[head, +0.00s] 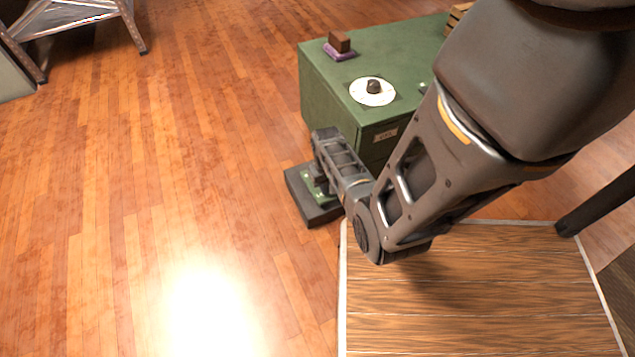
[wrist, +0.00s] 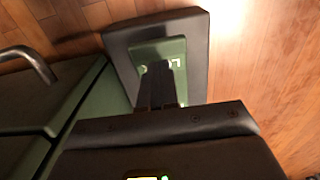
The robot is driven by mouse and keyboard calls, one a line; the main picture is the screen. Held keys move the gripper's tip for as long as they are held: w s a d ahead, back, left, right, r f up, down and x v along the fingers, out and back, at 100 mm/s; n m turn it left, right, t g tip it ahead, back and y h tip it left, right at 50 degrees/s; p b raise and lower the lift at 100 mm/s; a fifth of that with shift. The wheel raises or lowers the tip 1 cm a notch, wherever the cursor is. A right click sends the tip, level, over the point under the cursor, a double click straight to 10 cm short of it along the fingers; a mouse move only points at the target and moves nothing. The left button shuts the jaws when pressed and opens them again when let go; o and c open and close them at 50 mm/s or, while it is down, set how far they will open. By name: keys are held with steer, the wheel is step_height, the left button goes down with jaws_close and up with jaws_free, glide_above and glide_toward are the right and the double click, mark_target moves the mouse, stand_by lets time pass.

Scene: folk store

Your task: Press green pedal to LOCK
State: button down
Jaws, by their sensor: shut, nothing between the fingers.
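The green pedal (head: 309,183) sits on a dark, square-edged base (head: 318,214) on the floor at the cabinet's near left corner. In the wrist view the green pedal plate (wrist: 160,48) carries white lettering, partly hidden, of which an "L" shows. Its dark base (wrist: 197,28) frames it. My gripper (wrist: 158,68) is shut and empty, and its fingers overlap the green plate in this view. I cannot tell whether the fingertips touch it. In the head view my wrist is over the pedal and hides part of it and the fingers.
A green cabinet (head: 330,95) stands just behind the pedal, with a white dial (head: 372,91) and a brown block (head: 340,42) on top. A wood-topped platform (head: 480,295) lies at the lower right, under my arm. The floor (head: 150,180) on the left is clear.

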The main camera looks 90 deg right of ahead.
stand_by(0.3)
steer(key=shift+f+b, duration=1.1)
steer(key=shift+f, duration=0.3)
step_height(320, 180, up, 9)
steer(key=p, duration=0.9)
